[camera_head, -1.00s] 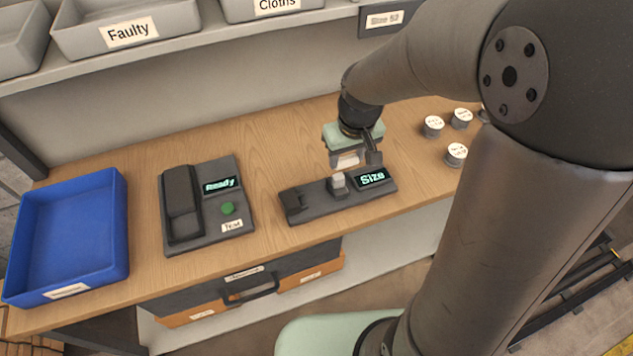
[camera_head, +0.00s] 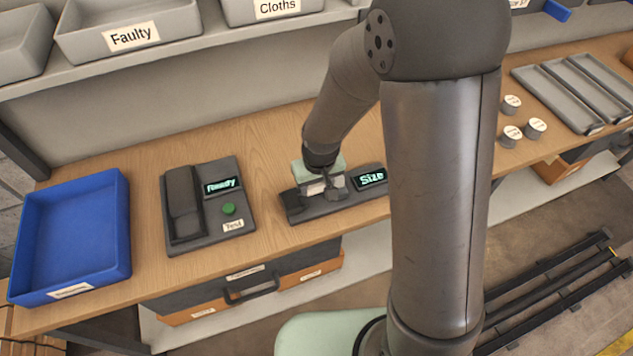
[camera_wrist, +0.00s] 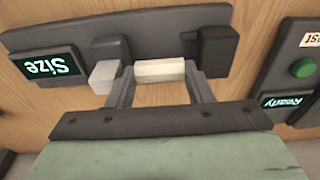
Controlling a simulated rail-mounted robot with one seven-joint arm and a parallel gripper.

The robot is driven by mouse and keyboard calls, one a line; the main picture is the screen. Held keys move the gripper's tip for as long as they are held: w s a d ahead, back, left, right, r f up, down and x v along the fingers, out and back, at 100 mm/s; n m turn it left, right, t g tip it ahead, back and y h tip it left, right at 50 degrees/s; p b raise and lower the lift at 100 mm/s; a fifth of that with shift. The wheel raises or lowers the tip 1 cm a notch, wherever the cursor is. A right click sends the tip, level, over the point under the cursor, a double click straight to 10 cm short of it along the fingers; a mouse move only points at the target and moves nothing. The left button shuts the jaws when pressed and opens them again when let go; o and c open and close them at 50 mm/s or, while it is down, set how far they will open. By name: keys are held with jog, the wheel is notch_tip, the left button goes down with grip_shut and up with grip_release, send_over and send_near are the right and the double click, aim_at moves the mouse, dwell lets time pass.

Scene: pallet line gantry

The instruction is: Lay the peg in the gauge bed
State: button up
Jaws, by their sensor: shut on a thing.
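The gauge (camera_head: 304,215) is a dark grey bar on the wooden bench with a lit "Size" display (camera_head: 371,178). In the wrist view it has a dark end block (camera_wrist: 218,50) at right and a light grey block (camera_wrist: 103,76) with a dark part behind it at left. The peg (camera_wrist: 160,71), short and off-white, is between these blocks. My gripper (camera_wrist: 161,86) is shut on the peg, a finger at each end. In the head view my gripper (camera_head: 326,190) is low over the gauge; whether the peg touches the bed I cannot tell.
A tester (camera_head: 207,243) with a "Ready" display and green button stands left of the gauge, and a blue tray (camera_head: 70,195) farther left. Several round labelled pieces (camera_head: 512,137) and grey slotted trays (camera_head: 563,100) are at right. A shelf with bins runs above.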

jog(key=shift+f, duration=0.1)
jog(key=shift+f+b, duration=0.5)
jog(key=shift+b, duration=0.15)
jog(key=o, duration=0.7)
jog(key=shift+o, duration=0.2)
notch_tip(320, 180, up, 13)
jog(key=s, duration=0.2)
jog(key=s+d+r+m+g, duration=0.1)
jog(key=s+d+r+m, duration=0.2)
jog(key=s+d, duration=0.9)
jog(key=s, duration=0.3)
jog(key=shift+s+r+h+p, duration=0.15)
jog(key=shift+h+p, duration=0.15)
jog(key=shift+p, duration=0.05)
